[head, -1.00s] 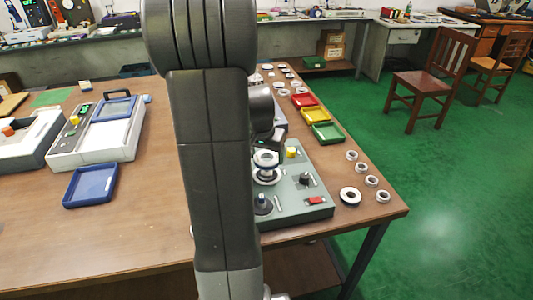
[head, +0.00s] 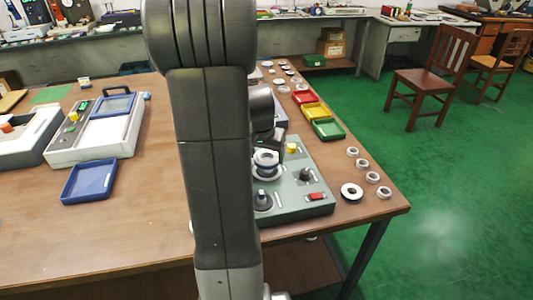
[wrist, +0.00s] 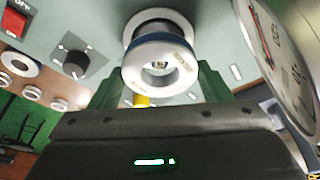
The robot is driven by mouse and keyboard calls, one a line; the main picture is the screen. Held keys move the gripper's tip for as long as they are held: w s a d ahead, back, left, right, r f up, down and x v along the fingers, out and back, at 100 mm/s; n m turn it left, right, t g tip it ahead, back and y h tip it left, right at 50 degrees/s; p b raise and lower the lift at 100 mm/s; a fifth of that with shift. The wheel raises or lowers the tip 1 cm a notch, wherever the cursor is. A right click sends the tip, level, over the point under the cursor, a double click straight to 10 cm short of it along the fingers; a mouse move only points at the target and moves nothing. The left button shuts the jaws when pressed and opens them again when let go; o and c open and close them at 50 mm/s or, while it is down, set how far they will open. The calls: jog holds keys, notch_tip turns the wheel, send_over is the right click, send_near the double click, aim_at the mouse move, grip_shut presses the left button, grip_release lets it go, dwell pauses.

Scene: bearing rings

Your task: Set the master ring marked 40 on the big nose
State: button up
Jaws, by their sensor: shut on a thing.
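A white master ring with a blue band (wrist: 160,62) is between the two fingers of my gripper (wrist: 160,88) in the wrist view. The label on its face is too small to read. The big nose (wrist: 160,65) shows through the ring's hole, and its pale flange (wrist: 158,16) is behind. In the head view the ring (head: 266,157) is over the big nose (head: 267,171) on the grey-green gauge bench unit (head: 290,208). I cannot tell how far the ring is down on the nose. My arm hides much of the gripper there.
A smaller dark nose (head: 263,200), a black knob (head: 306,174) and a red switch (head: 317,196) are on the unit. A dial gauge (wrist: 285,55) is close on the right in the wrist view. Several loose rings (head: 351,192) and red, yellow and green trays (head: 328,129) are on the table.

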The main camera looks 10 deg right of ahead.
jog(key=shift+f+b, duration=1.2)
jog(key=shift+f, duration=0.35)
jog(key=o, duration=1.5)
jog(key=shift+o, duration=0.2)
jog(key=p+v, duration=0.1)
jog(key=v, duration=1.2)
jog(key=shift+r, duration=0.4)
jog(key=shift+a, duration=0.1)
